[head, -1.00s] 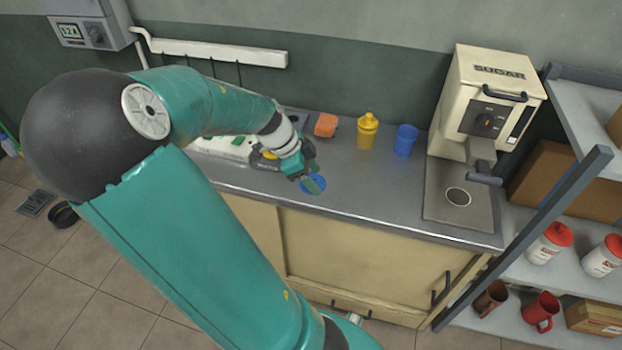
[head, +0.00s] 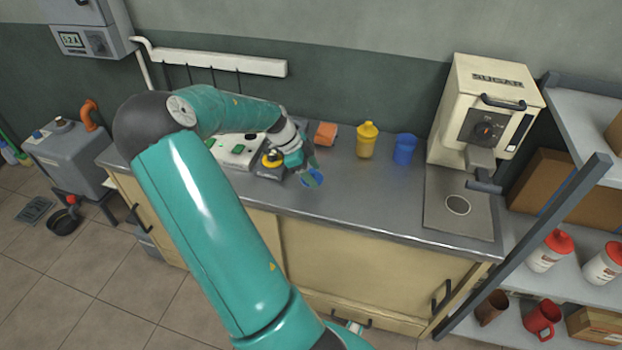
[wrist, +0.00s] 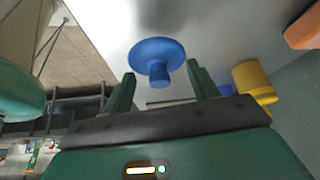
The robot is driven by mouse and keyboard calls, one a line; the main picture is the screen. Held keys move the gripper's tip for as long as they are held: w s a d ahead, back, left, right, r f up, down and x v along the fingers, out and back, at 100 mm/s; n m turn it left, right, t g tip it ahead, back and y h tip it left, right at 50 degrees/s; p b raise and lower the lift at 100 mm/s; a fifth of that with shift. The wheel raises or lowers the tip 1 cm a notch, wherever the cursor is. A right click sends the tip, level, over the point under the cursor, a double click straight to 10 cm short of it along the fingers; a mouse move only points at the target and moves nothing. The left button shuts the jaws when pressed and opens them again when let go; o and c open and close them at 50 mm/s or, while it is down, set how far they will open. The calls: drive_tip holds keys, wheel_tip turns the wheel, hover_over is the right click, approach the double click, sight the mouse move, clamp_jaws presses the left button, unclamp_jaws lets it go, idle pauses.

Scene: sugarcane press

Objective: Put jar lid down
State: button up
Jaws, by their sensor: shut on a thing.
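The blue jar lid (head: 312,179) is a round disc with a knob, at the counter's front part in the head view. It also shows in the wrist view (wrist: 158,53), its knob between my two green fingers. My gripper (head: 308,173) is shut on the lid; its fingers also show in the wrist view (wrist: 161,84). The lid is at or just above the counter top; I cannot tell whether it touches. A blue open-topped jar (head: 404,149) stands upright to the right. A yellow jar with its lid on (head: 367,141) stands beside it.
An orange block-like item (head: 326,133) lies behind my gripper. A white panel with green buttons (head: 238,150) and a yellow-grey device (head: 272,161) are to the left. A cream press machine (head: 492,105) stands right. The steel counter (head: 365,195) is clear right of the lid.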

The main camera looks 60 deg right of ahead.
drive_tip(key=shift+w+d+f, duration=0.25)
drive_tip(key=shift+d+f, duration=0.1)
drive_tip(key=shift+f, duration=0.2)
wheel_tip(320, 180, down, 3)
drive_tip(key=shift+w+d+f, duration=0.1)
drive_tip(key=shift+f, duration=0.1)
drive_tip(key=o, duration=0.9)
drive_tip(key=shift+o, duration=0.2)
